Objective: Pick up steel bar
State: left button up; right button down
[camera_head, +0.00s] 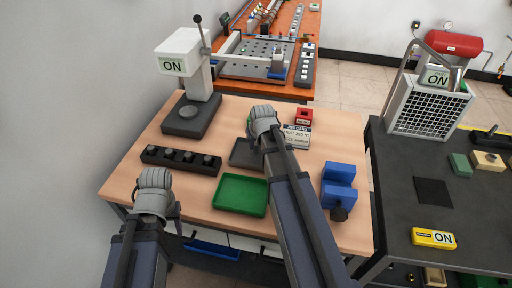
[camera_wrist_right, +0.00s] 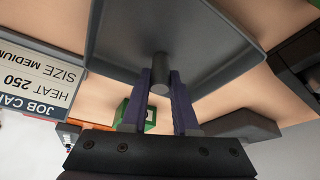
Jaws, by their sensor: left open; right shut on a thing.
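The steel bar (camera_wrist_right: 160,68) is a short grey cylinder between the fingers of my right gripper (camera_wrist_right: 160,88) in the right wrist view. That gripper is shut on it over the dark grey tray (camera_wrist_right: 215,35). I cannot tell whether the bar still touches the tray. In the head view my right gripper (camera_head: 263,118) is beside the far edge of the grey tray (camera_head: 245,153), and its wrist and arm hide the bar. My left gripper (camera_head: 156,180) is open at the table's front left; its fingers are largely hidden.
A green tray (camera_head: 240,195) lies in front. A black block with several knobs (camera_head: 180,160) is left, behind it a press-like machine (camera_head: 188,120) marked ON. A job card (camera_head: 297,140), red block (camera_head: 304,116) and blue vise (camera_head: 339,174) are right. A dark workbench (camera_head: 400,205) stands further right.

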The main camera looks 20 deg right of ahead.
aim_at(256, 143)
jog(key=shift+r, duration=0.15)
notch_tip(256, 143, up, 10)
jog(key=p, duration=1)
